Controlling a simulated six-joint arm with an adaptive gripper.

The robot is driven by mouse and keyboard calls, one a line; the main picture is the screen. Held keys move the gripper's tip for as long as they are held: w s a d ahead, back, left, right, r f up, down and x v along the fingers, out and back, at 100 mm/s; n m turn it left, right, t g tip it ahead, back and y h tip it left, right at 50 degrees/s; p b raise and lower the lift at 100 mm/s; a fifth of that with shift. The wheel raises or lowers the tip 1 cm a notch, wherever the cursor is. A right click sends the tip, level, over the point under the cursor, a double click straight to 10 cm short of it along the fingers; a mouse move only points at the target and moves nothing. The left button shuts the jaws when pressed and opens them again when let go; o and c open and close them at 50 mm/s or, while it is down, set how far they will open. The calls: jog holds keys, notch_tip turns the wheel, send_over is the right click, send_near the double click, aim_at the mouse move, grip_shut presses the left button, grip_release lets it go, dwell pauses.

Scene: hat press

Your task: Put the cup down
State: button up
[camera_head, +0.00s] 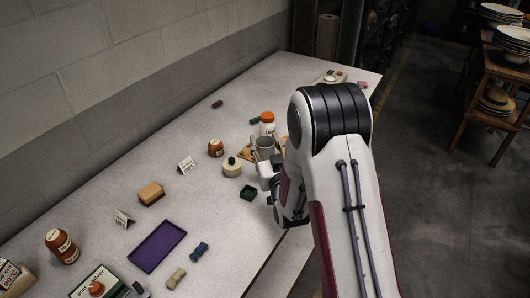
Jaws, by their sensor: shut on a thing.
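A grey cup (265,146) shows near the middle of the picture, beside the end of my arm. My gripper (262,163) is shut on the cup. It is partly hidden by my wrist and arm, so the fingertips show only in part. The cup looks about upright, over the far right part of the pale table (110,185). Whether its base touches the table cannot be seen.
Close by are an orange-capped white jar (267,123), a round cream container (232,167), a brown jar (215,147) and a small green box (248,193).

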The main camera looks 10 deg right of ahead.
aim_at(267, 158)
jog(key=shift+f, duration=1.9)
jog(key=shift+f, duration=0.15)
jog(key=o, duration=1.5)
jog(key=shift+s, duration=0.1)
jog(key=s, duration=1.2)
jog(key=shift+w+r, duration=0.15)
jog(key=shift+r, duration=0.05)
